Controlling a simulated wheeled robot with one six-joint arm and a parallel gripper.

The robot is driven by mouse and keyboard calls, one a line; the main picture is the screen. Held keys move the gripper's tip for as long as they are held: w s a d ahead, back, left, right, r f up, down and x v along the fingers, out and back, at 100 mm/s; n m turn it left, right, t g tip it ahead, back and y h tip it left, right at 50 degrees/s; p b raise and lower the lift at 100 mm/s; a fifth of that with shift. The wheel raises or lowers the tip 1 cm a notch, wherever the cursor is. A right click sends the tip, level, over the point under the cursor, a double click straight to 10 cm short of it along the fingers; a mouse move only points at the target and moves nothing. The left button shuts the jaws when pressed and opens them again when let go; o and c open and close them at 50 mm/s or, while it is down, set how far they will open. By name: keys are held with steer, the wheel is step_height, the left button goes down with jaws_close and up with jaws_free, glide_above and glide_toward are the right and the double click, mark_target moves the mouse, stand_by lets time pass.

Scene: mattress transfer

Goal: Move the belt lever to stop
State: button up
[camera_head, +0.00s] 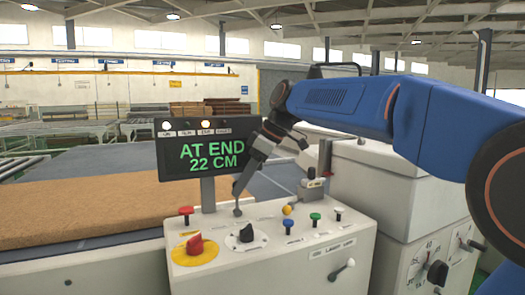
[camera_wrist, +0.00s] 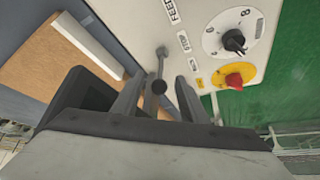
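My gripper (camera_wrist: 160,92) is open, with one finger on each side of the knob and gaps visible between. In the head view my gripper (camera_head: 240,186) reaches down over the lever and hides most of it. Small labels (camera_wrist: 183,41) stand beside the lever; one seems to read STOP. I cannot tell which label the lever points to.
A display (camera_head: 205,150) reads "AT END 22 CM". A red emergency button (camera_head: 195,245) on yellow and a black dial (camera_head: 246,233) are close to the lever. Several coloured knobs (camera_head: 315,218) stand to the right. A tan mattress slab (camera_head: 90,210) lies left.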

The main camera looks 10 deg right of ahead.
steer(key=v, duration=1.3)
steer(key=shift+d+r, duration=0.15)
steer(key=shift+r, duration=0.2)
steer(key=shift+s, duration=0.1)
